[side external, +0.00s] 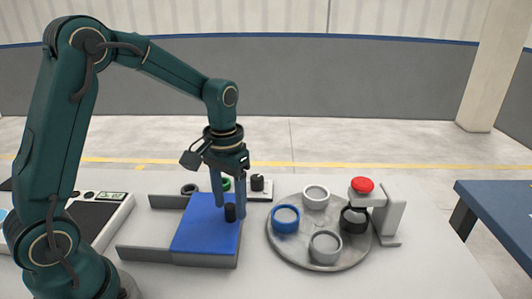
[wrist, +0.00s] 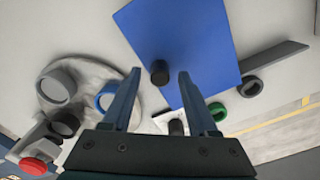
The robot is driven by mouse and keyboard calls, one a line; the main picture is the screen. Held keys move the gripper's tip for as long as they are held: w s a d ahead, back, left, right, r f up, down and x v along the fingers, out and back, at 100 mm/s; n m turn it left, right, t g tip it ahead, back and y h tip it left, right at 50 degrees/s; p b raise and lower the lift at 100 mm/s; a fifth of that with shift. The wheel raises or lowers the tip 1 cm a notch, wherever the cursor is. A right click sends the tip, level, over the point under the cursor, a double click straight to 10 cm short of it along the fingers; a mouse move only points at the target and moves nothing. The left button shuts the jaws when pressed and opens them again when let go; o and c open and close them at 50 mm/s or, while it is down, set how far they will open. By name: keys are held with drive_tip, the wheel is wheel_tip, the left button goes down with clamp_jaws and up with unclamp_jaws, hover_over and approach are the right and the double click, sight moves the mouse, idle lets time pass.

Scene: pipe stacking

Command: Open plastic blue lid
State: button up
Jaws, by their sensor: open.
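The blue lid (side external: 207,235) is a flat blue plate lying between two grey rails, with a short black knob (side external: 230,212) on top. In the wrist view the blue lid (wrist: 190,35) fills the top middle and its black knob (wrist: 160,72) stands out from it. My gripper (side external: 229,208) points down over the lid's right part. Its two fingers are open, one on each side of the knob. In the wrist view a gap shows between the knob and each finger of my gripper (wrist: 160,75). What is under the lid is hidden.
A round grey turntable (side external: 315,257) right of the lid carries several rings, including a blue ring (side external: 286,218). A red button (side external: 362,185) tops a grey stand beside it. Behind the lid are a green ring (side external: 226,184) and a small black-knobbed device (side external: 257,183). Front right table is clear.

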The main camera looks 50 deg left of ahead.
drive_tip(key=shift+f, duration=0.8)
clamp_jaws()
idle(0.9)
